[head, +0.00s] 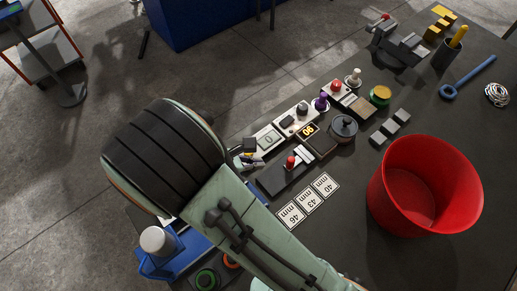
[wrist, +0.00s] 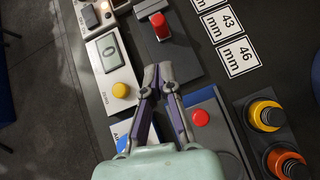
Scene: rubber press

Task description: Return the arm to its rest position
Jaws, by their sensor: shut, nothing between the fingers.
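My gripper (wrist: 152,78) is shut and empty in the wrist view. Its fingertips are over the dark workbench, between a white scale (wrist: 115,65) with a yellow button and a dark fixture (wrist: 170,60) with a red handle. A blue device with a red button (wrist: 201,117) is to the right of the fingers. In the head view, my arm crosses the lower middle of the picture and covers part of the bench; only a small part of the gripper (head: 250,161) shows beside the scale (head: 265,139).
A red bin (head: 425,185) stands on the workbench (head: 345,245) at the right. White number cards (head: 308,200) lie near the arm. A dark round pot (head: 343,127), a green-and-yellow button (head: 380,94) and a vise (head: 397,45) stand farther back. Orange-topped parts (wrist: 266,115) sit right of the blue device.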

